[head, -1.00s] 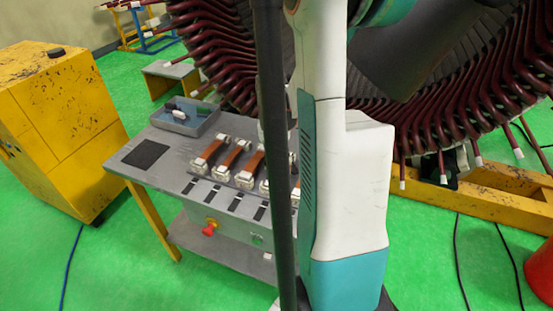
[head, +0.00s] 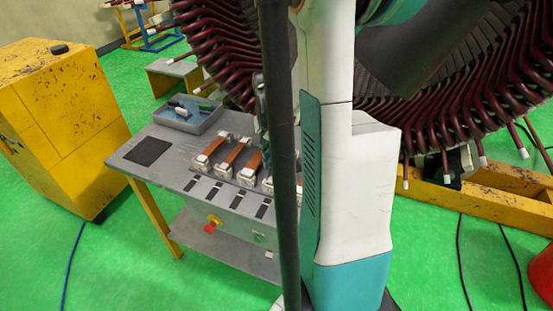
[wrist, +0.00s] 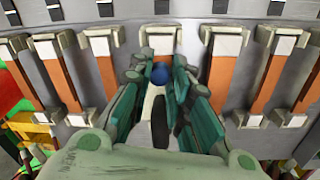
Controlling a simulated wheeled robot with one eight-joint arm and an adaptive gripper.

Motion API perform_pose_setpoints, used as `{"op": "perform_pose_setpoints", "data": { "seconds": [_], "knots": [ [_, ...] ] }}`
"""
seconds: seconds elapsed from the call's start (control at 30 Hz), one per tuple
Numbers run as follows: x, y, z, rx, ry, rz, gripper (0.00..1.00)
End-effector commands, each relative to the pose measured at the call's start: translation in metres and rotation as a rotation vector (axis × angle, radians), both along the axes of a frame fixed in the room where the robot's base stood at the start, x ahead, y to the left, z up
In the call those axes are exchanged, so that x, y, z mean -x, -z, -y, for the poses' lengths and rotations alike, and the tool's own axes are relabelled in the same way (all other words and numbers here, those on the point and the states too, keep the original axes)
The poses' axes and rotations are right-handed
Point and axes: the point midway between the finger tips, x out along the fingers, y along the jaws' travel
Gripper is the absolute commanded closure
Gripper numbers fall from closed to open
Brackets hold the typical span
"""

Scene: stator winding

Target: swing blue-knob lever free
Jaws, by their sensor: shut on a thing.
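The lever's blue knob (wrist: 159,74) shows in the middle of the wrist view, between the fingertips of my gripper (wrist: 158,82). My gripper is shut on the knob, with a dark green finger on each side. A pale piece with a dark slot lies below the knob between the fingers; I cannot tell how it joins the lever. In the head view the gripper and the knob are mostly hidden behind the black post and my arm.
A grey bench (head: 125,165) carries a row of copper-brown bars with white end clamps (head: 233,153). A blue-grey tray (head: 189,116) sits at its back left. A yellow cabinet (head: 60,125) stands to the left. The large stator with dark red coils (head: 450,130) is behind my arm.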

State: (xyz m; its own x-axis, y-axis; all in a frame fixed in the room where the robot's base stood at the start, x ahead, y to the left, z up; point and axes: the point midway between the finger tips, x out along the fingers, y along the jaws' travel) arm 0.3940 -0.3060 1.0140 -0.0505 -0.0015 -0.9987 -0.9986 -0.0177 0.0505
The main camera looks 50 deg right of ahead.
Motion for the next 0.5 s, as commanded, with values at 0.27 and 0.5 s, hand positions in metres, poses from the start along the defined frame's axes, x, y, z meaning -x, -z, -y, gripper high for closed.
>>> {"op": "perform_pose_setpoints", "data": {
  "seconds": [0.27, 0.5],
  "knots": [
    [-0.006, 0.0, -0.009, -0.001, 0.262, 0.0, 1.0],
    [-0.013, 0.0, -0.015, -0.001, 0.484, 0.0, 1.0]
  ]
}}
